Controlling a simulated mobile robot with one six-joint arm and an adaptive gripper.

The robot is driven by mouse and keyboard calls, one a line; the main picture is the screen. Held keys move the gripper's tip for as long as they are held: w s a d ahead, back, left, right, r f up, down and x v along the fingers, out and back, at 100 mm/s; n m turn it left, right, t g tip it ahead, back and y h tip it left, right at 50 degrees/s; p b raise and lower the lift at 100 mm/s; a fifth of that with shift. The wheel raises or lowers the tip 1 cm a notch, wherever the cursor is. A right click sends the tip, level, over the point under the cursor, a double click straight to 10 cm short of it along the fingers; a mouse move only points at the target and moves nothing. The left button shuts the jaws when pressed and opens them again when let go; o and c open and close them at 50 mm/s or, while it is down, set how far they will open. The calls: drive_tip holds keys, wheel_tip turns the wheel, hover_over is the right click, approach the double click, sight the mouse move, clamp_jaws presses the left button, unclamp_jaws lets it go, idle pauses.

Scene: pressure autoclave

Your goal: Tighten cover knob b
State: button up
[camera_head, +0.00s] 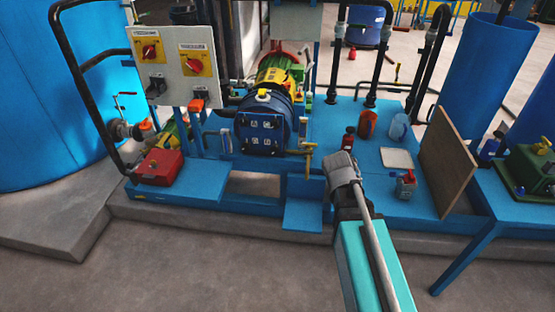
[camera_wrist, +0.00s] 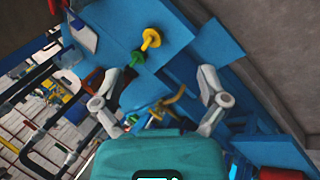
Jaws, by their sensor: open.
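The dark blue round unit (camera_head: 268,105) stands mid-bench in the head view. Its square front cover (camera_head: 262,135) carries several small light fittings, and I cannot tell which is knob b. My gripper (camera_head: 341,165) is right of this cover and apart from it, near a brass-coloured valve (camera_head: 309,160). In the wrist view my gripper (camera_wrist: 159,78) has its two grey fingers spread wide with nothing held. A brass-coloured part (camera_wrist: 168,102) shows between the fingers, and a yellow disc (camera_wrist: 151,39) with a green one lies beyond. The cover is not clearly seen there.
A switch panel (camera_head: 172,62) and a red box (camera_head: 161,167) stand left. Right on the blue bench (camera_head: 345,120) are an orange container (camera_head: 368,123), a dark red bottle (camera_head: 348,139) and a brown board (camera_head: 448,165). Black pipes rise behind. Floor in front is clear.

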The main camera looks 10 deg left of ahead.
drive_tip(key=w+a+f+n+t+h+b, duration=0.2)
drive_tip(key=w+a+f+n+t+b, duration=0.25)
drive_tip(key=w+n+b, duration=0.3)
drive_tip(key=n+t+y+b, duration=0.6)
drive_tip(key=n+t+b, duration=0.4)
drive_tip(key=n+b, duration=0.95)
approach(275, 150)
drive_tip(key=s+n+p, duration=0.1)
drive_tip(key=s, duration=0.3)
drive_tip(key=shift+w+a+r+n+g, duration=0.2)
drive_tip(key=shift+w+r+n+g, duration=0.05)
drive_tip(key=shift+n, duration=0.05)
drive_tip(key=shift+w, duration=0.15)
drive_tip(key=w, duration=1.3)
drive_tip(key=shift+w+d, duration=0.25)
drive_tip(key=shift+w, duration=0.05)
